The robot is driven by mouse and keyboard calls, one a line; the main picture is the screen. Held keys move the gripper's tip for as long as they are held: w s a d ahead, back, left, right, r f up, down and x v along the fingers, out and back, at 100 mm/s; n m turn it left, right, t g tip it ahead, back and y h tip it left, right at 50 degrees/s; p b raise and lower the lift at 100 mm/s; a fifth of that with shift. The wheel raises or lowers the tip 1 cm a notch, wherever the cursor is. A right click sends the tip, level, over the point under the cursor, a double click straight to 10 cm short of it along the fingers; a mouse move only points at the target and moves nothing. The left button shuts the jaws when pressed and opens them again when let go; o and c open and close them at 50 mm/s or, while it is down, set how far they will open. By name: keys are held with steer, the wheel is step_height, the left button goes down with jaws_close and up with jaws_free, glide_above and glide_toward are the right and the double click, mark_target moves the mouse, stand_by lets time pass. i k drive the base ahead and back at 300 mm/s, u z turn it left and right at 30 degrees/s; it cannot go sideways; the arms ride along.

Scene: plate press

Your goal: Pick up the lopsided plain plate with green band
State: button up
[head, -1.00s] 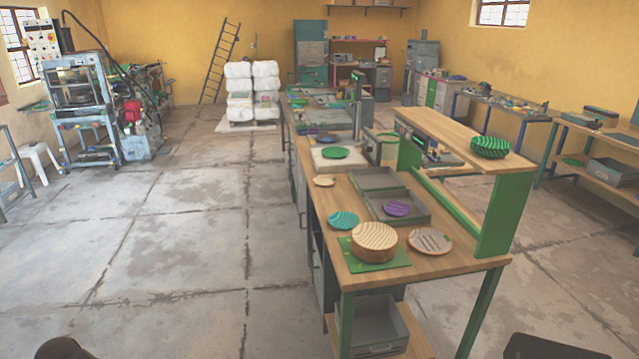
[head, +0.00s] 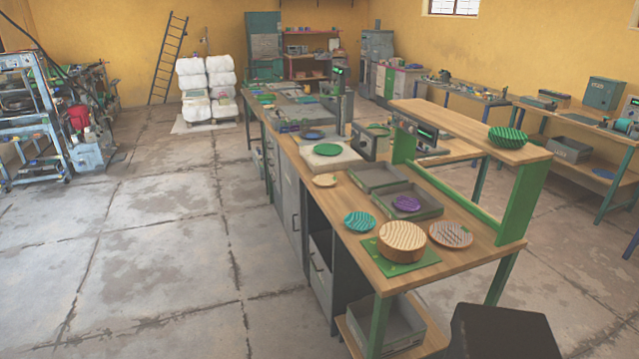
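I cannot tell for certain which plate is the lopsided plain one with a green band. A small tan plate (head: 324,180) lies near the left edge of the workbench (head: 385,283); any band on it is too small to make out. A thick pale round stack or dish (head: 402,236) with wavy stripes sits on a green mat (head: 428,257). A teal plate (head: 360,222) lies left of it, and a grey-brown patterned plate (head: 451,234) with an orange-brown rim lies right of it. A green plate (head: 327,149) lies on a pale board further back. My gripper is not in view.
A purple plate (head: 407,203) lies in a grey tray (head: 428,212). A green striped bowl (head: 508,136) stands on the raised shelf (head: 450,128), whose green post rises at the bench's right end. A grey bin (head: 385,327) sits below. The concrete floor (head: 170,240) left is clear.

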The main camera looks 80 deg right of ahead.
mark_target(323, 180)
steer(key=u, duration=0.05)
steer(key=i, duration=2.25)
steer(key=u, duration=0.15)
steer(key=k, duration=0.15)
steer(key=z, duration=3.3)
